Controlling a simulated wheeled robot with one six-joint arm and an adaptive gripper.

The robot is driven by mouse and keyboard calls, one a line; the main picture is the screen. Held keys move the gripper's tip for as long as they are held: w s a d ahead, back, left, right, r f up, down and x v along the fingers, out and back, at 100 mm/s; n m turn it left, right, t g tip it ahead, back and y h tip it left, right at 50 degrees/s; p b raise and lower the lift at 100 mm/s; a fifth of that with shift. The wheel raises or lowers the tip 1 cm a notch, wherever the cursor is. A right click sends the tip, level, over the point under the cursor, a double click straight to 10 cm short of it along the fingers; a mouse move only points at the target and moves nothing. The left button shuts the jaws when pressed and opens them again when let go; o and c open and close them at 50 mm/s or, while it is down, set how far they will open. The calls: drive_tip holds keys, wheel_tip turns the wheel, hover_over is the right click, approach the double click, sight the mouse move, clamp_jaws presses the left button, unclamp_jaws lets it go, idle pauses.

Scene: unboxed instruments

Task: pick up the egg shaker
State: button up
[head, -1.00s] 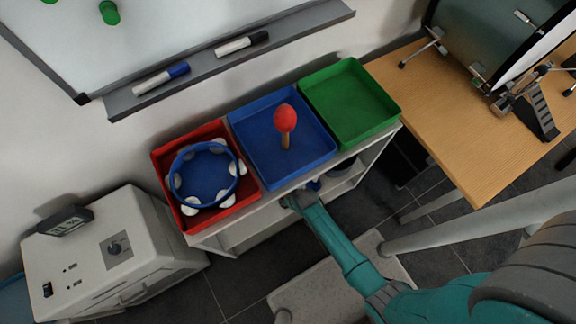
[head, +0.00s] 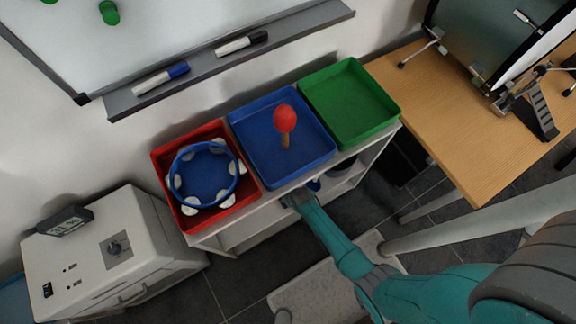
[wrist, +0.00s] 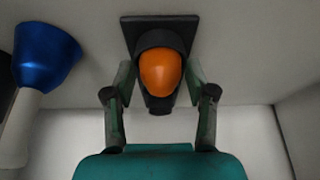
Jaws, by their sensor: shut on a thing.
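The egg shaker (wrist: 160,74) is a smooth orange egg in the middle of the wrist view. It sits in a dark cup-like holder (wrist: 160,41) with a square dark plate behind it. My gripper (wrist: 160,82) has a finger on each side of the egg and is shut on it. The cup's dark rim lies close to both fingertips, so the exact contact is hard to see. In the head view, my gripper (head: 290,200) is at the front of the shelf unit below the trays. The egg is hidden there.
A blue bell-shaped thing with a white handle (wrist: 46,52) stands left of my gripper. Pale shelf walls are close. On top of the unit are a red tray (head: 246,190) with a tambourine, a blue tray (head: 262,158) with a red maraca, and an empty green tray (head: 350,105).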

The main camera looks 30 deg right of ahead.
drive_tip(key=shift+s+f, duration=0.1)
drive_tip(key=shift+c, duration=1.2)
drive_tip(key=shift+s+f, duration=0.1)
drive_tip(key=shift+s, duration=0.05)
drive_tip(key=shift+r, duration=0.45)
drive_tip(key=r, duration=0.2)
drive_tip(key=shift+s+r, duration=0.2)
drive_tip(key=shift+r, duration=0.2)
drive_tip(key=s, duration=1.7)
drive_tip(key=shift+s+d, duration=0.1)
drive_tip(key=shift+d, duration=0.1)
